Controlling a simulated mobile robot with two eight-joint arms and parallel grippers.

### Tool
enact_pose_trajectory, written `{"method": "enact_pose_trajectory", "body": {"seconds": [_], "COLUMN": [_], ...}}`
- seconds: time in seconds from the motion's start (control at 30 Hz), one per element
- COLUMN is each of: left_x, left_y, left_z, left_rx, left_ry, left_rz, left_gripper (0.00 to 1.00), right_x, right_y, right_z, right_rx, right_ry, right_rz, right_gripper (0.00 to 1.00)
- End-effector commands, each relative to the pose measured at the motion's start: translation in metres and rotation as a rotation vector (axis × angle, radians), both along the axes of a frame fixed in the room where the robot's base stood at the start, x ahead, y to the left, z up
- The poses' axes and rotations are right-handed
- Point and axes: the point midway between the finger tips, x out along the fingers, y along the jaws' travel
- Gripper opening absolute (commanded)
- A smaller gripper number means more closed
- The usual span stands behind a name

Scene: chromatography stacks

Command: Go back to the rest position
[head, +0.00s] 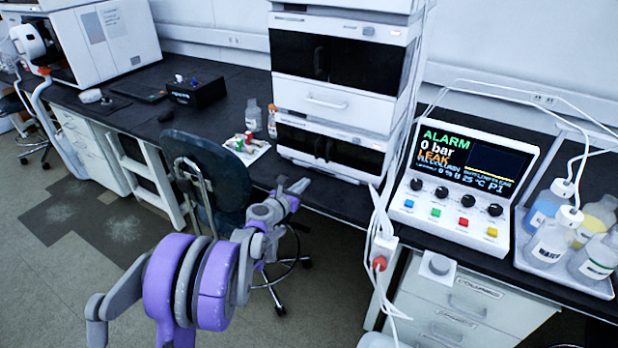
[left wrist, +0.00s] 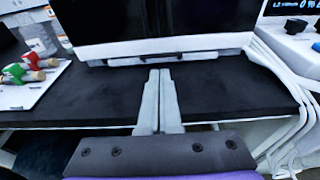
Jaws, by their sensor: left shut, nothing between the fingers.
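My left gripper (head: 293,186) is raised in the middle of the head view, in front of the bench edge and below the white instrument stack (head: 325,100). In the left wrist view its two grey fingers (left wrist: 159,76) lie side by side, shut and empty. They point toward the base of the stack over the black bench top (left wrist: 90,98). My purple and grey left arm crosses the lower middle of the head view. My right gripper is not in view.
A control box (head: 463,190) reads ALARM, 0 bar, LEAK. Bottles stand in a white tray (head: 530,262) at right. White cables and a red plug (head: 379,263) hang at the bench front. A dark chair (head: 205,170) stands left of my arm. Open floor (head: 60,285) lies lower left.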

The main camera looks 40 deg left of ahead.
Motion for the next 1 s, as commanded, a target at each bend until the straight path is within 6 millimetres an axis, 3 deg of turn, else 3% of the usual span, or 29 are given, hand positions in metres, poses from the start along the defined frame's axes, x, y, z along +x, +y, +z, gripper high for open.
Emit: {"method": "enact_pose_trajectory", "body": {"seconds": [0.1,0.3,0.57,0.67,0.77,0.87,1.0], "left_x": [-0.024,-0.047,-0.052,-0.053,-0.057,-0.073,-0.119], "left_y": [-0.003,-0.006,-0.007,-0.017,-0.051,-0.109,-0.192], "left_z": [0.005,0.009,0.010,0.012,0.017,0.020,0.016], "left_rx": [0.000,0.001,0.000,0.039,0.187,0.456,0.924], "left_ry": [0.000,0.000,0.001,0.016,0.069,0.150,0.247], "left_rz": [0.000,0.000,-0.002,-0.028,-0.125,-0.307,-0.643], "left_gripper": [0.00,0.00,0.00,0.00,0.00,0.00,0.00], "right_x": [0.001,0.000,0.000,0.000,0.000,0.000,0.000], "right_y": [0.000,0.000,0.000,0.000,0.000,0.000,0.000], "right_z": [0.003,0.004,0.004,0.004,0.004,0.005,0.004], "right_rx": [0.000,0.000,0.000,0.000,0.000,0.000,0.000], "right_ry": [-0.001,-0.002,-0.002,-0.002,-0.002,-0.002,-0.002], "right_rz": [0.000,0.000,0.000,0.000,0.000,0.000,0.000], "right_gripper": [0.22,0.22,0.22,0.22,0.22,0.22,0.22]}}
